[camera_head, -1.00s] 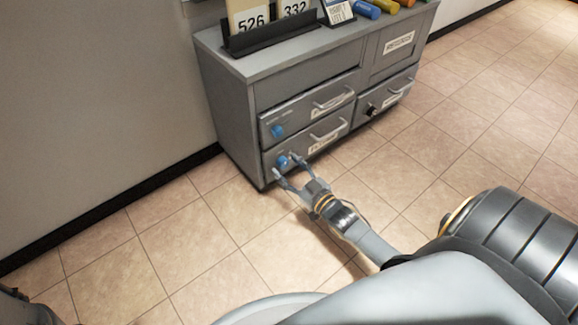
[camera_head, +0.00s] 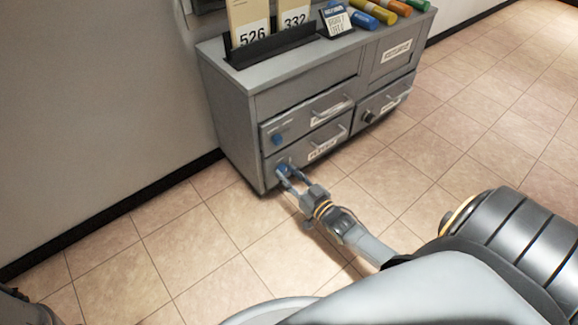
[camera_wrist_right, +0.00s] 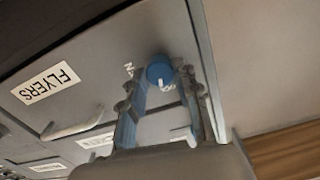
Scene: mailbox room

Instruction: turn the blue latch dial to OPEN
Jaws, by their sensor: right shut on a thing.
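A blue latch dial (camera_head: 284,168) sits at the left of the lower-left drawer (camera_head: 325,152) of a grey cabinet. My right gripper (camera_head: 285,174) reaches it from the front, with its two fingers closed on the dial's sides. In the right wrist view the dial (camera_wrist_right: 159,69) sits between the fingertips, with a small white mark on its face. White lettering beside the dial is partly hidden by a finger. The drawer carries a FLYERS label (camera_wrist_right: 47,83). My left gripper is not in view.
A second blue dial (camera_head: 277,139) is on the drawer above. A dark knob (camera_head: 369,117) is on the right drawer. The tiled floor in front is clear.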

